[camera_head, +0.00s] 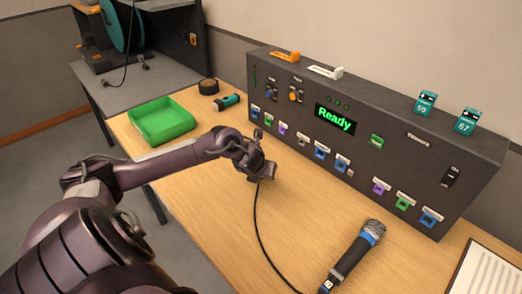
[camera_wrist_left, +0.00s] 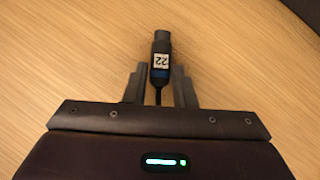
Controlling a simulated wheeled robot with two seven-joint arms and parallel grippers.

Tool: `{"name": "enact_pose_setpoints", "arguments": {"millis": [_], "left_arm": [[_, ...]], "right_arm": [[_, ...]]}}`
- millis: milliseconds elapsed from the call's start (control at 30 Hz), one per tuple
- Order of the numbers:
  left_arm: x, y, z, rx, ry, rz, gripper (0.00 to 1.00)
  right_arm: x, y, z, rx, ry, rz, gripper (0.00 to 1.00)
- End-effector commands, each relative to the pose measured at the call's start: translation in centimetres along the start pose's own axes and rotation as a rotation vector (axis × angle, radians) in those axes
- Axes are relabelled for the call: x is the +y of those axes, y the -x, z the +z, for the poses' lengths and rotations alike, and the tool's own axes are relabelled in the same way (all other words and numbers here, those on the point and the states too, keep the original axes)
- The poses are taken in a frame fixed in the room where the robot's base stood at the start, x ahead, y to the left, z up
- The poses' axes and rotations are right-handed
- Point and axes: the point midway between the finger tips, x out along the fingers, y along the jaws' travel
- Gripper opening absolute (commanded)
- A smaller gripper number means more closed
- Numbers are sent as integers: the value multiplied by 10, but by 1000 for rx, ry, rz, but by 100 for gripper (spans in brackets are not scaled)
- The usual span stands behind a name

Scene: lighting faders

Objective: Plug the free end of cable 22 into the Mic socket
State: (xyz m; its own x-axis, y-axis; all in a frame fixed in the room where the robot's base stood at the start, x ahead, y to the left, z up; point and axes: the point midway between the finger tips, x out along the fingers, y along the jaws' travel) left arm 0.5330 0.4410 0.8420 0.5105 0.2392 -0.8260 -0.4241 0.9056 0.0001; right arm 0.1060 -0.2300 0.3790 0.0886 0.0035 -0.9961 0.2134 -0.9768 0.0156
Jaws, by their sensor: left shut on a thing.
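My left gripper (camera_head: 262,174) is above the table in front of the panel's left half. In the left wrist view, my left gripper (camera_wrist_left: 158,84) is shut on the dark plug of cable 22 (camera_wrist_left: 161,60), which has a white "22" tag and a blue band. The plug's tip points away from the gripper, over bare wood. The black cable (camera_head: 258,225) hangs from the gripper and runs down towards the microphone. The dark panel (camera_head: 400,155) has rows of coloured sockets, such as a blue one (camera_head: 320,153). Their labels are too small to read, so I cannot tell which is Mic. My right gripper is not in view.
A microphone (camera_head: 352,255) lies at the front right, near a paper sheet (camera_head: 487,275). A green tray (camera_head: 162,120), a teal torch (camera_head: 227,101) and a dark round object (camera_head: 208,87) are at the left. The panel shows "Ready" (camera_head: 334,119). The table between gripper and panel is clear.

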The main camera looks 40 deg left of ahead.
Motion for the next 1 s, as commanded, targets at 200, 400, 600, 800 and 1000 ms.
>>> {"name": "enact_pose_setpoints", "arguments": {"millis": [200,400,600,800,1000], "left_arm": [[0,18,13,-1,0,0,0],[0,32,22,-1,0,0,0],[0,37,25,-1,0,0,0],[0,36,25,-1,0,0,0],[-19,31,12,4,5,-58,0]], "right_arm": [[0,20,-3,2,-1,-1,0],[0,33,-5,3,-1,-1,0],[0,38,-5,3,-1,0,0],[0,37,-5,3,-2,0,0],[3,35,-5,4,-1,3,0]]}}
